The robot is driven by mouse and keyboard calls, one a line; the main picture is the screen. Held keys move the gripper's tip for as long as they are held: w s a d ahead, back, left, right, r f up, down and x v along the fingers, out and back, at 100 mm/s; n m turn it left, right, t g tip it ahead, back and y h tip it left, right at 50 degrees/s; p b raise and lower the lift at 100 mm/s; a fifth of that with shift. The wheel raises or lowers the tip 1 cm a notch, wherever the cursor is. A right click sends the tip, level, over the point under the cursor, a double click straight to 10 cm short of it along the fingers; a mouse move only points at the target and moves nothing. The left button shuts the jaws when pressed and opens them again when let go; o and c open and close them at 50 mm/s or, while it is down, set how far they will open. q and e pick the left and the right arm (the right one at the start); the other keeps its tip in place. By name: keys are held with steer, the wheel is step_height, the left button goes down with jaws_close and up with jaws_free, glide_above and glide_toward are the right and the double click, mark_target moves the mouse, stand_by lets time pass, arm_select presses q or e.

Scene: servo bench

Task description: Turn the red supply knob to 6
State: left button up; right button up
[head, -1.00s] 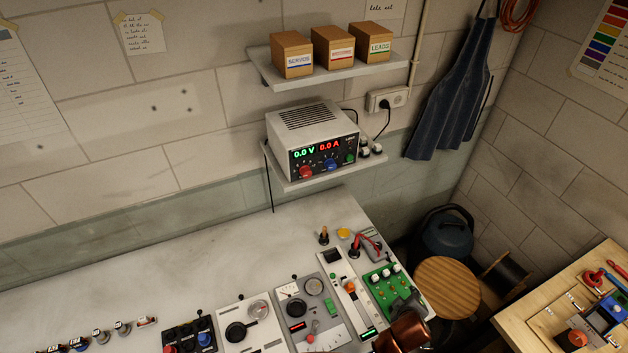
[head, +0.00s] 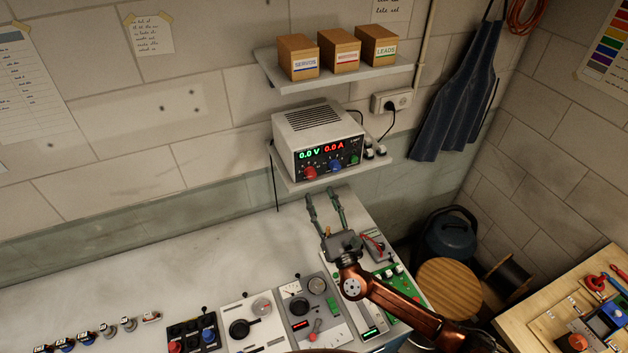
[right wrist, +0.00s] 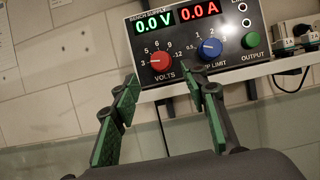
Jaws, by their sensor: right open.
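The red supply knob (head: 310,172) sits at the lower left of the front panel of the grey bench supply (head: 318,122). In the right wrist view the red knob (right wrist: 161,62) is above VOLTS, with a printed scale including 6 around it; its pointer setting is too small to read surely. The supply's displays show 0.0 V and 0.0 A. My right gripper (head: 321,194) is open and empty, just below and in front of the supply. In the right wrist view its green-padded fingers (right wrist: 163,92) stand apart below the knob, not touching it. My left gripper is not in view.
A blue knob (right wrist: 209,48) and a green OUTPUT button (right wrist: 251,41) sit right of the red knob. The supply stands on a wall shelf (head: 372,168); a higher shelf (head: 345,80) holds three boxes.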

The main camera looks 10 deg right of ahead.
mark_target(312, 177)
steer(key=p+x, duration=0.1)
steer(key=x, duration=0.5)
steer(key=shift+w+p, duration=0.1)
steer(key=shift+p, duration=0.2)
jaws_close()
